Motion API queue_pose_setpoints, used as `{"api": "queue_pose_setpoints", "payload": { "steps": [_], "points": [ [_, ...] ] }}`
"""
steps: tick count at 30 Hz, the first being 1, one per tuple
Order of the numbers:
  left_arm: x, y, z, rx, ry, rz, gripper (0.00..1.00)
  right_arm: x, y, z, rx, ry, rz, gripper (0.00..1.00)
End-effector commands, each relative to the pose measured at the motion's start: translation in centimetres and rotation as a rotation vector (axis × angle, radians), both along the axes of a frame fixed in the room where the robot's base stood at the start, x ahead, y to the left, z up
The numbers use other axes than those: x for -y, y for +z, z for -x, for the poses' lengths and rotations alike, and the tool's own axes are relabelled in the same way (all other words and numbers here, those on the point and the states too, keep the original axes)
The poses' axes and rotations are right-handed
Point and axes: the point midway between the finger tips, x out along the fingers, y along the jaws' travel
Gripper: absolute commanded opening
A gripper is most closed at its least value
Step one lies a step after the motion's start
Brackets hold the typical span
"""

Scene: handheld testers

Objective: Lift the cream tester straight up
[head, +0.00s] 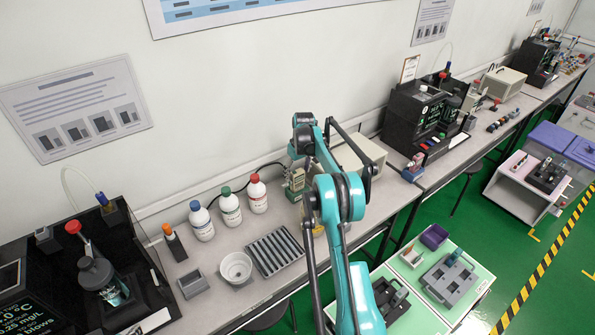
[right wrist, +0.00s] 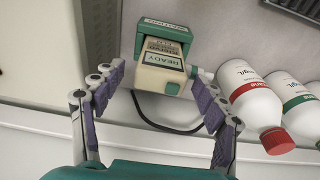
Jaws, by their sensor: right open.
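The cream tester (right wrist: 162,62) is a cream block with green parts and a "READY" label, seen close up in the right wrist view. In the head view it is small and partly hidden by my right arm, beside the red-capped bottle (head: 257,194). My right gripper (right wrist: 160,80) is open, with its purple-padded fingers on either side of the tester. A gap shows at the left finger; the right finger is very close to the tester's side, and I cannot tell whether it touches. My left gripper is in neither view.
Blue-capped (head: 201,220) and green-capped (head: 230,206) bottles stand in a row with the red-capped one. A grey slotted rack (head: 275,252) and a white bowl (head: 236,267) sit in front. A dark cable (right wrist: 165,128) curves behind the tester near the wall.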

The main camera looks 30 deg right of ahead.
Motion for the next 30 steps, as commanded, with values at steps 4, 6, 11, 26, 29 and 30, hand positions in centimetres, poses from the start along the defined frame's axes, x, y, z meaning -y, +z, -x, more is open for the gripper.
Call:
{"api": "queue_pose_setpoints", "payload": {
  "steps": [4, 6, 11, 26, 29, 30],
  "points": [
    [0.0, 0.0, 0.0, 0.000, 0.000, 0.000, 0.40, 0.0, 0.0, 0.0, 0.000, 0.000, 0.000, 0.38],
    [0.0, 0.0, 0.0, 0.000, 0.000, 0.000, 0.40, 0.0, 0.0, 0.0, 0.000, 0.000, 0.000, 0.20],
    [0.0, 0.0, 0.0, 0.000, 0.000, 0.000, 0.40, 0.0, 0.0, 0.0, 0.000, 0.000, 0.000, 0.26],
    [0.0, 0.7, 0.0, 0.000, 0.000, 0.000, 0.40, 0.0, 1.1, 0.0, 0.000, 0.000, 0.000, 0.01],
    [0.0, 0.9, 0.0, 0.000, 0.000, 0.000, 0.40, 0.0, 1.5, 0.0, 0.000, 0.000, 0.000, 0.01],
    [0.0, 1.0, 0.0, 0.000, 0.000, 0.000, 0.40, 0.0, 1.7, 0.0, 0.000, 0.000, 0.000, 0.01]
  ]
}}
